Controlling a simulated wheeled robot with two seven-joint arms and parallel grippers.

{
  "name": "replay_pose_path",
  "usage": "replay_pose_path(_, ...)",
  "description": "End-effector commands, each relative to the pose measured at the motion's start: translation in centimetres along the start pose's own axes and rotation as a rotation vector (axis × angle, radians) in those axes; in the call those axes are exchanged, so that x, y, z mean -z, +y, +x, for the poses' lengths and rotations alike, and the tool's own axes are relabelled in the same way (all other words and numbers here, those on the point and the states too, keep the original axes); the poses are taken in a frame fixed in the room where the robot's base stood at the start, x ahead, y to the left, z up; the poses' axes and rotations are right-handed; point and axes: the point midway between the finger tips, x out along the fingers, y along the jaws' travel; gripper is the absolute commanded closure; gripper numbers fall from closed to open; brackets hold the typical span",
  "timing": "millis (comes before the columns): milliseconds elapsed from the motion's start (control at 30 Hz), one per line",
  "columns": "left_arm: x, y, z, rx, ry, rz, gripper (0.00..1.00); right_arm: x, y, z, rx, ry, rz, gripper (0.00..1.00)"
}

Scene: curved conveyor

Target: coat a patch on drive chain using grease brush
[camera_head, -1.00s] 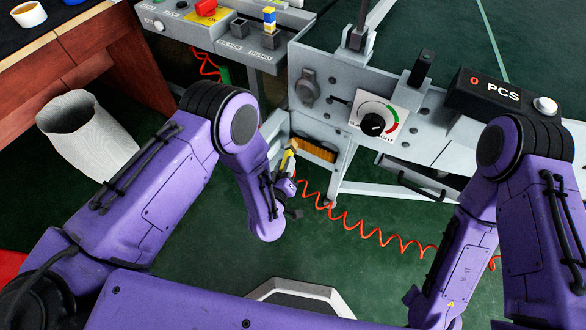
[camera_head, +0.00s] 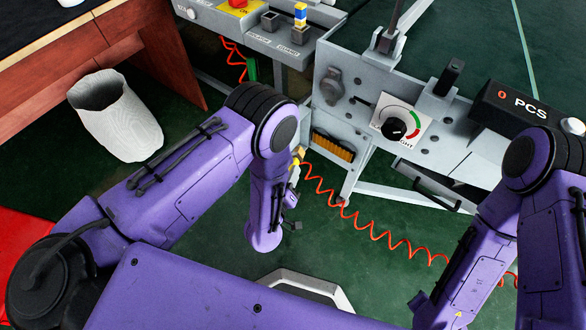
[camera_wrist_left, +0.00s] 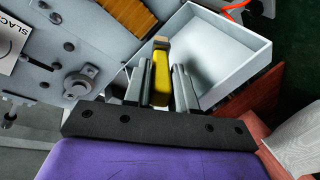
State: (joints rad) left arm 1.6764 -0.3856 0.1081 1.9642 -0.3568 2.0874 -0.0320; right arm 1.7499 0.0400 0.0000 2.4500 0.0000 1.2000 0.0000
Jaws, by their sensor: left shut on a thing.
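My left gripper (camera_wrist_left: 163,78) is shut on the handle. In the head view, the brush (camera_head: 296,166) shows only as a small yellow and tan piece beside my left forearm, which hides most of the gripper. The drive chain (camera_head: 334,147) appears as an orange-yellow ribbed strip in a low opening of the grey conveyor frame. The brush head is left of it and looks apart from it. My right arm shows, but its gripper is out of view.
The conveyor side carries a dial (camera_head: 394,130) and a black counter box (camera_head: 520,108). A coiled red cable (camera_head: 375,236) hangs near the frame leg. A grey control shelf (camera_head: 268,42) stands behind. A white bin (camera_head: 118,120) stands on the green floor at left.

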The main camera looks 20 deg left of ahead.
Motion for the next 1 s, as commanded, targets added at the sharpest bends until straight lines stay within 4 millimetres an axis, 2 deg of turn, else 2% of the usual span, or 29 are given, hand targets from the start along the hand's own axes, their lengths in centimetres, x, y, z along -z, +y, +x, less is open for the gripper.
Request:
replay_pose_path(167,0.0,0.0,0.0,0.000,0.000,0.000,1.00,0.0,0.0,0.0,0.000,0.000,0.000,1.00)
replay_pose_path(500,0.1,-1.0,-2.7,0.000,-0.002,0.000,1.00,0.1,0.0,-0.3,0.000,0.000,0.000,1.00)
replay_pose_path(1000,0.1,-1.0,-2.8,0.000,0.000,0.000,1.00,0.1,0.0,-0.3,0.000,0.000,0.000,1.00)
